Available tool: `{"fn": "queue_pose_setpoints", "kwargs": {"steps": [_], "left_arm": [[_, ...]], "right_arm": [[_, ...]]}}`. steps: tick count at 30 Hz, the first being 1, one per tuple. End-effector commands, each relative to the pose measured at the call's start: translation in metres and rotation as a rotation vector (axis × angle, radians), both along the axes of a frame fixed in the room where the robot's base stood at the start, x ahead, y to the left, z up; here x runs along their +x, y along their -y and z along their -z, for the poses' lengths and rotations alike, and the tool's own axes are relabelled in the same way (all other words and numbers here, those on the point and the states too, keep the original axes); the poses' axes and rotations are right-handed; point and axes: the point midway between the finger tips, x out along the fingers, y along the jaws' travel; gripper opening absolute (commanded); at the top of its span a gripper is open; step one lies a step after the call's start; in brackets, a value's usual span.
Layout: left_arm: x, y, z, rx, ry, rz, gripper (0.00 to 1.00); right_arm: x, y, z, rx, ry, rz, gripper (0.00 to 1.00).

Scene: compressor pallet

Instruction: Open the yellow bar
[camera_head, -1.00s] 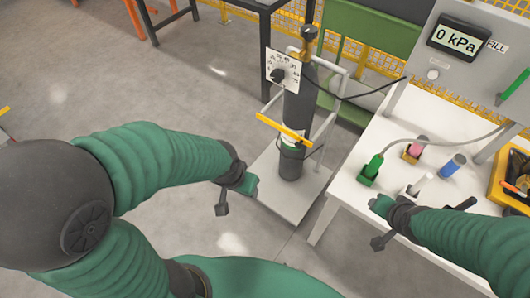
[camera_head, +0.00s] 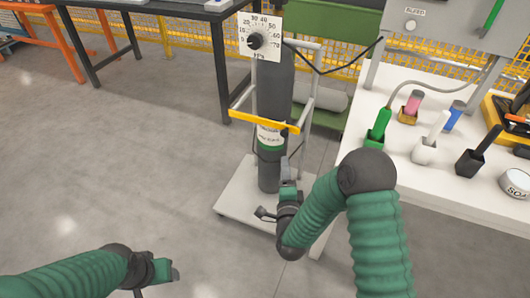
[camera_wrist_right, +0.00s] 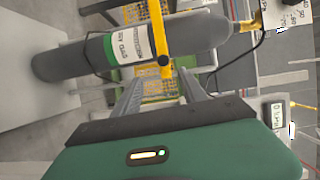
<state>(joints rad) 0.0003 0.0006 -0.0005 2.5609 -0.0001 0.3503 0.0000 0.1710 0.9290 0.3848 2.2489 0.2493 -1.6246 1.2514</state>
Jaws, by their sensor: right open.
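The yellow bar (camera_head: 262,121) crosses the front of a dark gas cylinder (camera_head: 273,85) on a cart and looks closed across it. In the right wrist view the yellow bar (camera_wrist_right: 158,35) runs across the grey cylinder (camera_wrist_right: 130,45), with a dark pivot at its lower end. My right gripper (camera_head: 277,198) is open and empty, below the bar and in front of the cylinder's lower part, apart from the bar. My left gripper (camera_head: 164,272) is low at the left, away from the cart; its jaw opening is unclear.
The cart has a pale base (camera_head: 235,205) and grey side rails. A white table (camera_head: 400,180) with several coloured tools in holders stands to the right. A pressure dial (camera_head: 257,38) and a black hose are above the cylinder. Floor at left is clear.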

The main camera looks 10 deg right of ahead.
Motion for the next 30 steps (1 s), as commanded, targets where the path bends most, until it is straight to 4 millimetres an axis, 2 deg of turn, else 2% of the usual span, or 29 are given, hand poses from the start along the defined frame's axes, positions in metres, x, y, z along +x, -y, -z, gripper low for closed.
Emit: {"fn": "queue_pose_setpoints", "kwargs": {"steps": [1, 4, 7, 21, 25, 30], "left_arm": [[0.0, 0.0, 0.006, 0.0, 0.001, 0.0, 0.59], [0.001, 0.0, 0.005, 0.0, 0.002, 0.001, 0.59], [0.001, 0.0, 0.01, 0.0, 0.003, 0.001, 0.59], [0.0, 0.001, 0.047, 0.0, 0.002, 0.001, 0.59], [0.0, 0.001, 0.052, 0.0, 0.002, 0.001, 0.59], [0.0, 0.001, 0.053, 0.0, 0.002, 0.001, 0.59]], "right_arm": [[0.0, 0.003, 0.004, 0.017, 0.02, 0.013, 0.5], [0.007, 0.007, 0.0, 0.027, 0.033, 0.019, 0.5], [0.025, 0.011, 0.0, 0.026, 0.034, 0.019, 0.5], [0.14, 0.032, 0.002, 0.02, 0.031, 0.016, 0.5], [0.158, 0.035, 0.0, 0.019, 0.03, 0.015, 0.5], [0.165, 0.036, -0.002, 0.019, 0.027, 0.014, 0.5]]}}
